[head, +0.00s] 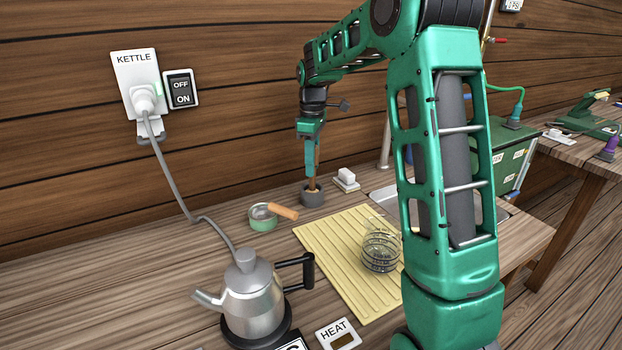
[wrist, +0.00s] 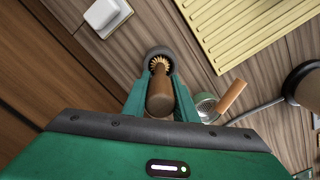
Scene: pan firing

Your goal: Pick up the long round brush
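The long round brush (head: 311,178) stands upright in a dark grey cup (head: 312,197) on the bench near the wall. In the wrist view its brown handle (wrist: 160,97) points toward the camera, with tan bristles (wrist: 159,65) at the cup's mouth (wrist: 155,52). My gripper (head: 310,143) is over the cup, pointing down, with a green finger on each side of the handle. The fingers also show in the wrist view (wrist: 161,88). They are very close to the handle, but I cannot tell whether they press on it.
A small white block (head: 346,179) is close behind the cup. A green dish (head: 263,222) with a brown-handled tool (head: 284,212) is to its left. A yellow ribbed mat (head: 335,256) bears a wire coil (head: 380,252). A kettle (head: 248,295) stands at the front left.

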